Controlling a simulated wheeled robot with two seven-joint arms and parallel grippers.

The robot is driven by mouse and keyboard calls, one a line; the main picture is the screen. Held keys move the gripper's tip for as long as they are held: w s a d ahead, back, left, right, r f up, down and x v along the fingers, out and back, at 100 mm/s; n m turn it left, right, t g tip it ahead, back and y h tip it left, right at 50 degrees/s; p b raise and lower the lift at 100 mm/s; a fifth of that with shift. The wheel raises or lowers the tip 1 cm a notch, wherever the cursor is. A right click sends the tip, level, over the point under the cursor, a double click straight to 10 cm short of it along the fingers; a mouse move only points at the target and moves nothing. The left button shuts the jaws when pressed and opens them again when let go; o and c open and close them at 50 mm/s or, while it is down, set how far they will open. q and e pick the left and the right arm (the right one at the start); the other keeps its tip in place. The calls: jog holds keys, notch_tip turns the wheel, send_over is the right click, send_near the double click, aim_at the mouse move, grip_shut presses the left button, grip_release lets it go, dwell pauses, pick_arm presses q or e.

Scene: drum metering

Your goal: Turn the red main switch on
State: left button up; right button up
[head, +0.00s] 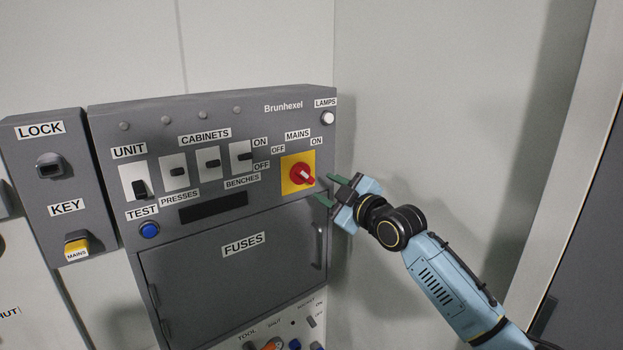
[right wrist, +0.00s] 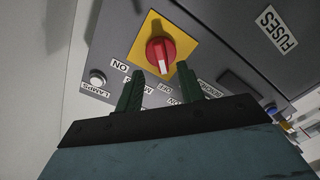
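The red main switch (head: 301,173) is a round knob on a yellow square plate (head: 288,186) at the right of the grey panel. OFF and ON labels sit above it, under the word MAINS. My right gripper (head: 326,188) is just right of the knob, its two green fingers apart and pointing at it. In the right wrist view the knob (right wrist: 160,53) lies just beyond the tips of the open fingers (right wrist: 158,74), with nothing held. That view is turned over; the knob's white mark points down, towards the OFF label. I cannot tell whether the fingers touch the knob. My left gripper is out of view.
The panel carries several unit, cabinet and bench switches (head: 208,161), a blue test button (head: 149,230) and a lamps button (head: 327,118). A fuses door (head: 240,275) with a handle is below. A bare wall stands at right.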

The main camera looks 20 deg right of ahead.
aim_at(310, 179)
jog(key=shift+x, duration=3.35)
jog(key=shift+f, duration=0.1)
grip_shut()
